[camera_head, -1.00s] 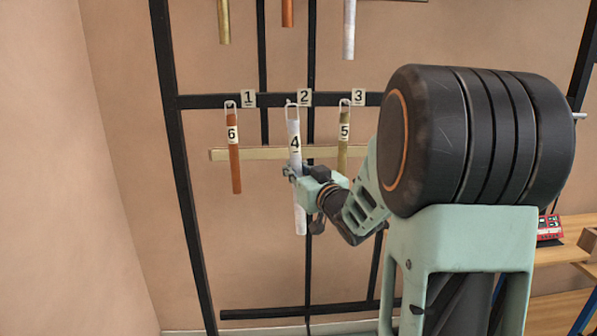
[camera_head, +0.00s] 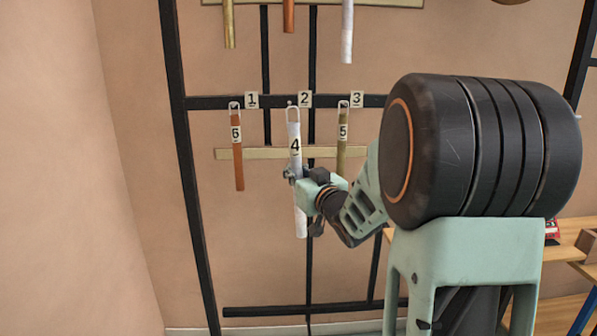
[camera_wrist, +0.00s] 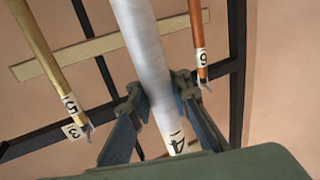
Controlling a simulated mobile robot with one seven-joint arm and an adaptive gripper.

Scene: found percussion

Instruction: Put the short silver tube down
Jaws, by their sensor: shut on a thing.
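The short silver tube (camera_head: 301,222), labelled 4, stands upright in front of the rack, with a wire loop at its top. The loop is just below the peg by label 2 (camera_head: 305,99) and appears apart from it; depth between them is hard to judge. My gripper (camera_head: 294,174) is shut on the tube around its middle. In the wrist view my gripper's fingers (camera_wrist: 160,98) press on both sides of the silver tube (camera_wrist: 143,45). The loop is hidden there.
A copper tube (camera_head: 239,170) labelled 6 hangs left, and a brass tube (camera_head: 342,160) labelled 5 hangs close right. Longer tubes hang above, including a silver one (camera_head: 347,35). The black rack bar (camera_head: 215,103) and pale crossbar (camera_head: 260,153) lie behind. Below is open.

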